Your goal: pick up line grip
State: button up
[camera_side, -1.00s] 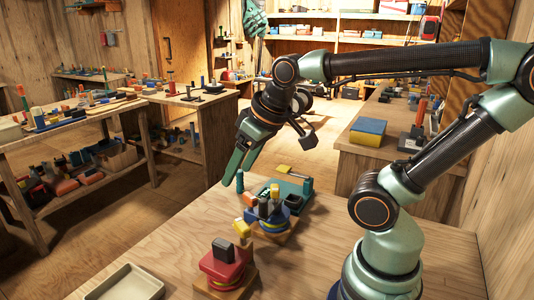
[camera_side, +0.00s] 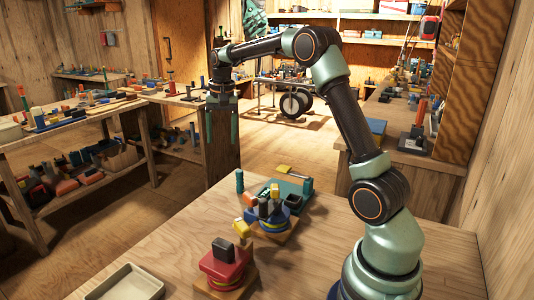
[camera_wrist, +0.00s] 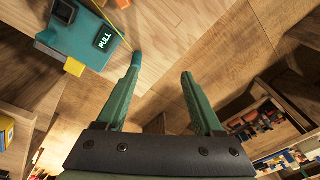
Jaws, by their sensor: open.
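I cannot tell for sure which piece is the line grip. A small upright teal cylinder (camera_side: 239,181) stands near the table's far edge, and it shows by the left fingertip in the wrist view (camera_wrist: 137,58). A teal device (camera_side: 292,190) with a dark green post lies to its right; in the wrist view the teal device (camera_wrist: 80,40) bears a "PULL" label and a yellow piece. My gripper (camera_side: 220,142) is open and empty, pointing down, raised around the table's far edge. In the wrist view, my gripper (camera_wrist: 162,72) has only table edge and floor between its fingers.
A blue round holder (camera_side: 265,218) with several posts stands on a wooden base. A red holder (camera_side: 222,265) with yellow and dark pieces stands nearer. A shallow beige tray (camera_side: 126,283) lies at front left. The table (camera_side: 150,235) is clear at left.

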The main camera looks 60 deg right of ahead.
aim_at(238, 171)
jog(key=d+f+m, duration=0.1)
jog(key=d+f, duration=0.2)
jog(key=w+d+f+m+g, duration=0.1)
jog(key=d+f, duration=0.1)
jog(key=f, duration=0.1)
jog(key=d+f+m, duration=0.2)
jog(key=d+f, duration=0.1)
jog(key=shift+w+d+f+y, duration=0.15)
jog(key=shift+d+f+y, duration=0.1)
jog(key=shift+d+y, duration=0.1)
notch_tip(238, 171, down, 7)
jog(key=shift+r, duration=0.1)
jog(key=shift+s+d+f, duration=0.1)
jog(key=shift+s+f, duration=0.05)
jog(key=shift+f, duration=1.2)
jog(key=shift+s+f, duration=0.1)
jog(key=shift+f, duration=1.2)
grip_shut()
